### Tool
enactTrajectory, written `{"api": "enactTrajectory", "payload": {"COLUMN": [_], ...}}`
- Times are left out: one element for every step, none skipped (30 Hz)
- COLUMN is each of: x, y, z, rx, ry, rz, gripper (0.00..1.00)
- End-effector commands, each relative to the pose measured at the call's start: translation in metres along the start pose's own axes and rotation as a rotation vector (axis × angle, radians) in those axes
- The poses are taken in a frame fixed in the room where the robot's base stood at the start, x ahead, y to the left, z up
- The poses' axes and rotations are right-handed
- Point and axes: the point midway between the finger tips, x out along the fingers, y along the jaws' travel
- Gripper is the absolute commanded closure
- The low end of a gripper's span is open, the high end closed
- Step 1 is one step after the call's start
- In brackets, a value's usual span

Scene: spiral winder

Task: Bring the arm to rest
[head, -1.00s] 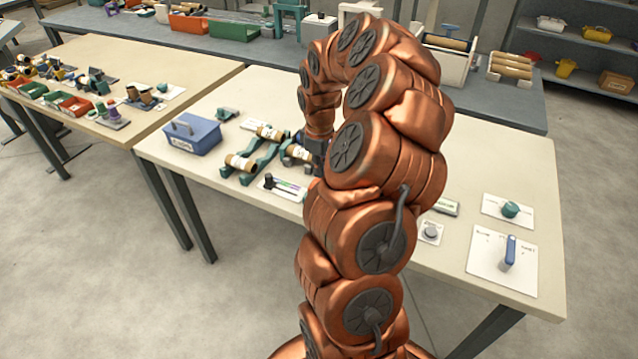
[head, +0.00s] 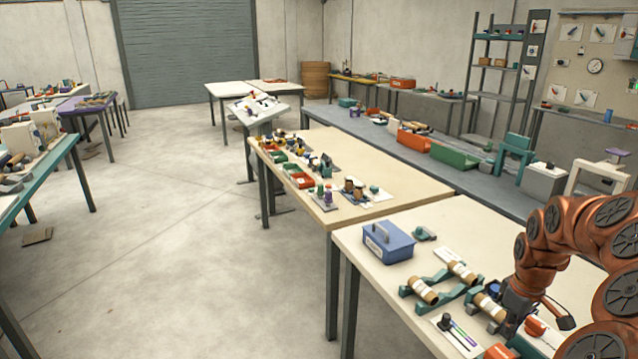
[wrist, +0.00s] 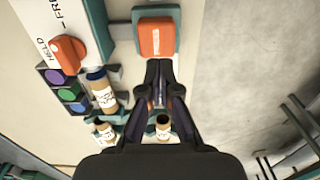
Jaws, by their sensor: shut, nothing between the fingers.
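My copper-coloured arm reaches in from the right edge of the head view, bent down over the near table. My gripper (wrist: 157,82) is shut and empty in the wrist view, its dark fingers together just short of an orange block on a teal base (wrist: 156,38). In the head view the dark gripper hangs among the table's fittings, and its fingertips are hard to make out. An orange knob (wrist: 67,55) on a white panel lettered "HELD" and "FRE…" lies to the left in the wrist view.
Labelled rolls (head: 424,290) rest on green cradles, beside a blue box (head: 388,241) on the near table (head: 360,262). Purple, green and blue round pieces (wrist: 68,93) sit left of the fingers. A second table (head: 415,185) holds trays and parts. Open floor (head: 170,230) lies left.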

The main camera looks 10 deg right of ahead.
Motion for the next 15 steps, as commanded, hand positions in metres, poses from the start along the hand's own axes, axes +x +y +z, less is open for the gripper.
{"api": "enactTrajectory", "payload": {"x": [-0.004, -0.007, -0.013, -0.018, -0.024, -0.031, -0.036, -0.041, -0.048, -0.052, -0.056, -0.062, -0.065, -0.068, -0.072], "y": [-0.008, -0.014, -0.025, -0.035, -0.045, -0.061, -0.074, -0.087, -0.103, -0.115, -0.128, -0.143, -0.156, -0.167, -0.182], "z": [-0.004, -0.007, -0.012, -0.015, -0.019, -0.024, -0.026, -0.028, -0.03, -0.03, -0.03, -0.029, -0.028, -0.026, -0.023], "rx": [-0.006, -0.01, -0.016, -0.02, -0.025, -0.029, -0.033, -0.036, -0.039, -0.04, -0.04, -0.04, -0.039, -0.038, -0.033], "ry": [0.002, 0.004, 0.007, 0.01, 0.012, 0.014, 0.014, 0.013, 0.012, 0.01, 0.008, 0.003, -0.001, -0.006, -0.011], "rz": [-0.001, -0.003, -0.007, -0.007, -0.008, -0.011, -0.016, -0.019, -0.021, -0.023, -0.027, -0.029, -0.031, -0.034, -0.035], "gripper": [1.0, 1.0, 1.0, 1.0, 1.0, 1.0, 1.0, 1.0, 1.0, 1.0, 1.0, 1.0, 1.0, 1.0, 1.0]}}
